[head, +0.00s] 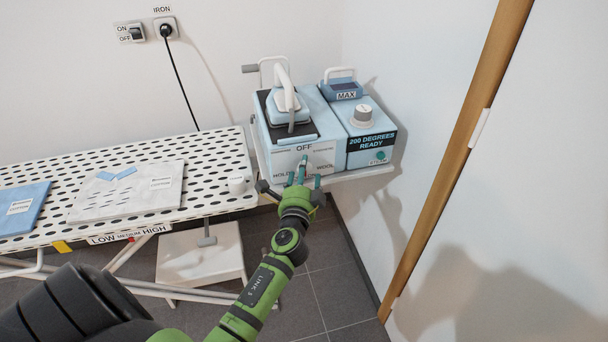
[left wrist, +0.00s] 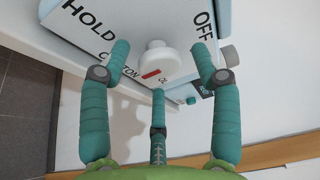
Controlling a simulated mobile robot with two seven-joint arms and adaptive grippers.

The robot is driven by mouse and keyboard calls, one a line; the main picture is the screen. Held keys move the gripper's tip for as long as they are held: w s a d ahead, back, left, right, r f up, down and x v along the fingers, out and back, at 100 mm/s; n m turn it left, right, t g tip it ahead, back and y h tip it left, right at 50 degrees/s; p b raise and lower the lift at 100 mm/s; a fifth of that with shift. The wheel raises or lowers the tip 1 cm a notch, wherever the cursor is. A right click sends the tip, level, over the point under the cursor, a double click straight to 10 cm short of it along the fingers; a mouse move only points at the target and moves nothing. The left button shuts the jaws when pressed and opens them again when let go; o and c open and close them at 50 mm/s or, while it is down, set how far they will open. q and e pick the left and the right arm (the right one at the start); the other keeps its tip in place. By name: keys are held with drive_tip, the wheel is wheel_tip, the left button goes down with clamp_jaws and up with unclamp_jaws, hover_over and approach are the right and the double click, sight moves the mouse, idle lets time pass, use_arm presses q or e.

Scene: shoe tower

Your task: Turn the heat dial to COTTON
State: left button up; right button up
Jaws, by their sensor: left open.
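The heat dial (left wrist: 158,62) is a white knob with a red mark on the front of the light-blue station (head: 285,158). Printed words OFF, HOLD and COTTON surround it, with COTTON partly covered by a finger. The red mark faces the side where COTTON and the letters "OL" are; I cannot tell its exact setting. My left gripper (head: 303,172) is in front of this face. In the left wrist view its three teal fingers (left wrist: 160,58) are spread open around the dial, with no clear contact. In the head view the gripper hides the dial. My right gripper is not in view.
A light-blue iron (head: 288,105) rests on top of the station. A blue box (head: 371,142) reading "200 DEGREES READY" stands beside it, with a grey knob (head: 363,115). A perforated ironing board (head: 215,165) with folded cloths is at left. A wooden post (head: 455,155) stands at right.

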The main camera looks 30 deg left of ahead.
use_arm(q)
drive_tip(key=shift+s, duration=0.1)
drive_tip(key=v, duration=1.2)
